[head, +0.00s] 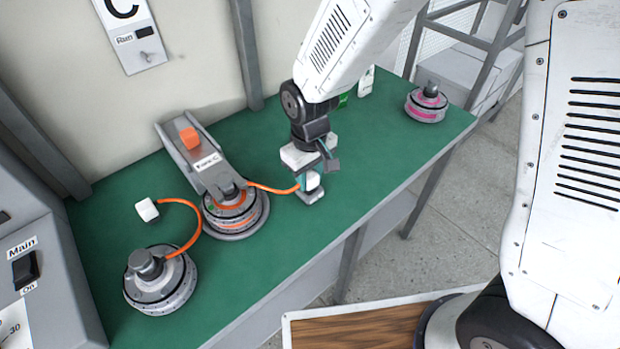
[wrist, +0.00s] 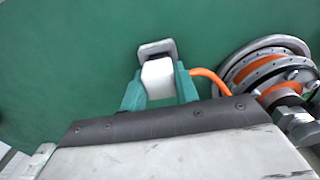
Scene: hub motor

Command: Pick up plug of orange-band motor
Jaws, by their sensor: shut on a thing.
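The orange-band motor (head: 234,212) stands in the middle of the green bench, in front of a grey stand. Its orange cable runs right to a white plug (head: 313,181). My gripper (head: 308,182) is shut on this plug, just right of the motor. In the wrist view the white plug (wrist: 158,80) sits between my two teal fingers (wrist: 159,92). A grey piece (wrist: 157,48) shows just beyond the plug. The orange-band motor (wrist: 268,75) shows at the right of the wrist view. I cannot tell whether the plug touches the bench.
A plain grey motor (head: 160,280) stands at the front left, its orange cable ending in a loose white plug (head: 147,210). A grey stand (head: 195,160) with an orange block is behind the orange-band motor. A pink-band motor (head: 427,104) stands at the far right. The green bench (head: 310,235) is clear in front.

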